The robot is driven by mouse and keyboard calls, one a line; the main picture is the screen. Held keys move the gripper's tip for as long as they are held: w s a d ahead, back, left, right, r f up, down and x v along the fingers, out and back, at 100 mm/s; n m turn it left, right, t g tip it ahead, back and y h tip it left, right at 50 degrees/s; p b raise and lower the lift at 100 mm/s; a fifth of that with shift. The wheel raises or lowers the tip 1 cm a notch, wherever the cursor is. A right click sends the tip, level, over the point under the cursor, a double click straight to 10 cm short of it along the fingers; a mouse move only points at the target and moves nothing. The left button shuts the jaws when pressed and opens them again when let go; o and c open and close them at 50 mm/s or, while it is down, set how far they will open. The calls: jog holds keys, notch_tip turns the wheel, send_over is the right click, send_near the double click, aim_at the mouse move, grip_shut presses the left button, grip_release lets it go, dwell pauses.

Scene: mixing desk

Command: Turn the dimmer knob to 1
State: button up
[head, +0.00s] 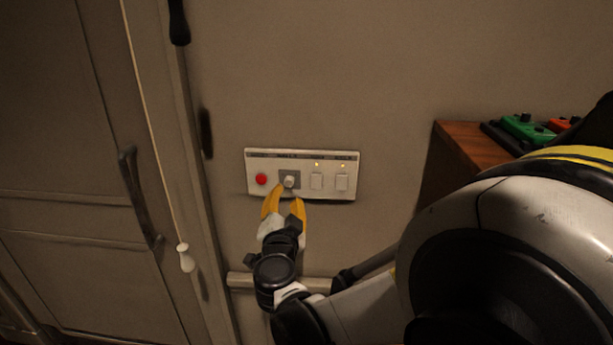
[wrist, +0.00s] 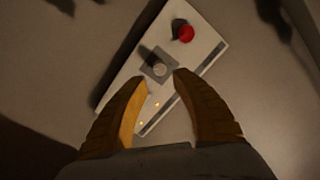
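The dimmer knob (head: 289,181) is a small pale round knob on a grey square plate, set in a white wall panel (head: 330,190). In the wrist view the knob (wrist: 159,69) sits just beyond and between my fingertips. My gripper (head: 285,190) has yellow fingers and is just below the knob in the head view. In the wrist view my gripper (wrist: 160,78) is open, with a gap between its fingers and nothing held. I cannot read the knob's setting or any marks around it.
A red button (head: 261,179) is left of the knob, and two switches (head: 329,182) with small lit lamps are to its right. A door (head: 80,190) with a dark handle and a hanging pull cord (head: 184,257) are at left. A wooden desk (head: 463,160) with coloured devices is at right.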

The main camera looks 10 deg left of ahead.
aim_at(289, 184)
jog(key=w, duration=0.4)
jog(key=w+b, duration=0.1)
jog(key=w, duration=0.1)
jog(key=shift+w+a, duration=0.35)
jog(key=shift+w, duration=0.05)
jog(key=shift+c, duration=0.5)
grip_shut()
